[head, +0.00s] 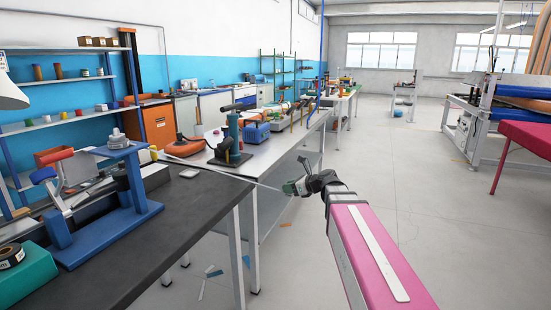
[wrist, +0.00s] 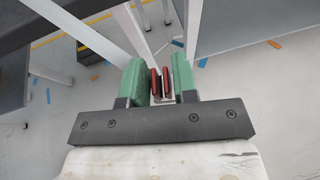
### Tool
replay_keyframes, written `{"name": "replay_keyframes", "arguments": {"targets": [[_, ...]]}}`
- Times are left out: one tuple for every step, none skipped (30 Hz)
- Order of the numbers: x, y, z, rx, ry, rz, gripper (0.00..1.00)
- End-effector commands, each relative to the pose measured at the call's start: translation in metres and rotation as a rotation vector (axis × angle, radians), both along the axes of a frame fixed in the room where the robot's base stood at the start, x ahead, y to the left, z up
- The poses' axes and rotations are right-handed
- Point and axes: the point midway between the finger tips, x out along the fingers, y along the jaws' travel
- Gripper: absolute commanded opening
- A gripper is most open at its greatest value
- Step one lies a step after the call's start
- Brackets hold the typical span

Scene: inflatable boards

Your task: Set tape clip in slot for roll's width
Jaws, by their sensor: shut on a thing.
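My gripper (head: 298,187) is out past the far corner of the dark bench, over the aisle. In the wrist view its green fingers (wrist: 161,82) are closed around a small piece with two dark red plates (wrist: 166,80) and a pale part between them. I cannot tell for certain that it is the tape clip. A dark roll (head: 11,256) lies on a teal box (head: 25,278) at the left edge. A blue stand (head: 105,210) with an upright and a top plate is on the bench; no slot can be made out.
The dark bench (head: 190,215) has a clear front half. Bench legs stand close below my gripper. The floor (head: 400,190) to the right is open.

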Motion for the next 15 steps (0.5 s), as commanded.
{"name": "replay_keyframes", "arguments": {"targets": [[-0.012,-0.018,-0.007,0.002,0.002,-0.009,0.02],[-0.017,-0.027,-0.01,0.001,0.002,-0.012,0.02],[-0.023,-0.038,-0.014,0.001,0.002,-0.016,0.02],[-0.029,-0.047,-0.017,0.0,0.002,-0.019,0.02],[-0.034,-0.055,-0.02,0.001,0.003,-0.022,0.02],[-0.041,-0.066,-0.024,0.001,0.002,-0.027,0.02],[-0.046,-0.073,-0.026,0.001,0.002,-0.029,0.02],[-0.051,-0.08,-0.029,0.002,0.003,-0.032,0.02],[-0.057,-0.089,-0.032,0.001,0.001,-0.035,0.02],[-0.062,-0.095,-0.034,0.001,0.001,-0.038,0.02],[-0.066,-0.101,-0.036,0.001,0.002,-0.041,0.02],[-0.071,-0.108,-0.039,0.001,0.001,-0.043,0.02],[-0.075,-0.112,-0.04,0.001,0.001,-0.045,0.02],[-0.078,-0.116,-0.041,0.001,0.001,-0.047,0.02],[-0.081,-0.121,-0.043,0.001,0.001,-0.049,0.02]]}}
